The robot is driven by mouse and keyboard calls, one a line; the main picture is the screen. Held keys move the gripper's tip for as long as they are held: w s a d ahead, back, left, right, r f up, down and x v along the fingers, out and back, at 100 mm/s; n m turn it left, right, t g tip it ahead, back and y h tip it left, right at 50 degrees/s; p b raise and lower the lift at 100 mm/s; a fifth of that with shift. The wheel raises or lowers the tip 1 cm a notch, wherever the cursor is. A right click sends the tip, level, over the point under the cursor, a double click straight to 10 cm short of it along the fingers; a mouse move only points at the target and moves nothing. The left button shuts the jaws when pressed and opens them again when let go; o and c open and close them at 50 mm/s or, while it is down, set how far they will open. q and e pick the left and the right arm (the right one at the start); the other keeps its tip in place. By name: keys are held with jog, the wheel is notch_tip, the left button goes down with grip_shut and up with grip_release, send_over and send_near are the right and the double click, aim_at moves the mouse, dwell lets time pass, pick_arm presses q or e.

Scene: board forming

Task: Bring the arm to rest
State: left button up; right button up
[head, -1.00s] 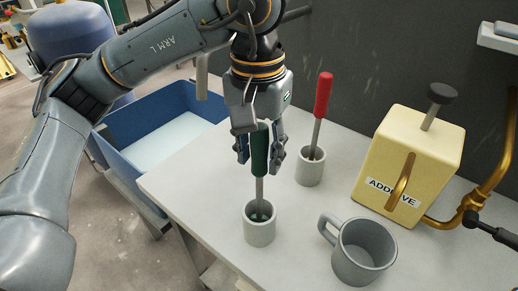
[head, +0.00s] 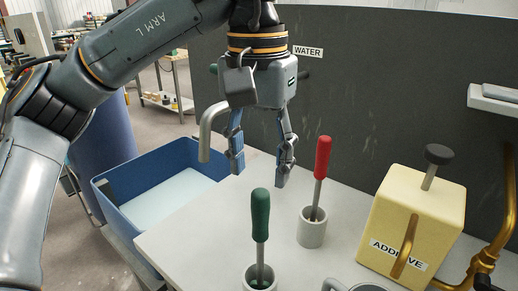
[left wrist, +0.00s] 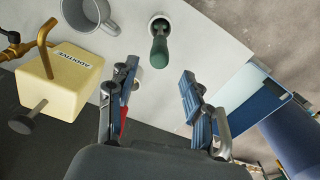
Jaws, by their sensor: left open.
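My left gripper (head: 259,165) is open and empty in the head view, raised above the table behind the green-handled tool (head: 260,214). That tool stands upright in a light grey cup (head: 259,280) at the bottom of the view. In the left wrist view, the open fingers (left wrist: 161,105) are apart from the green handle (left wrist: 159,50). A red-handled tool (head: 323,157) stands in a second grey cup (head: 311,230), to the right of the gripper; in the wrist view the left finger partly hides it. My right gripper is not seen.
A yellow ADDITIVE container (head: 415,225) with a brass spout stands at the right. A grey mug (left wrist: 93,17) is near it. A blue bin (head: 160,190) of pale liquid is left of the table. A grey pipe (head: 204,135) and a dark wall panel (head: 370,90) are behind the gripper.

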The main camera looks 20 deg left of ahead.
pick_arm(q)
jog(key=shift+r, duration=0.75)
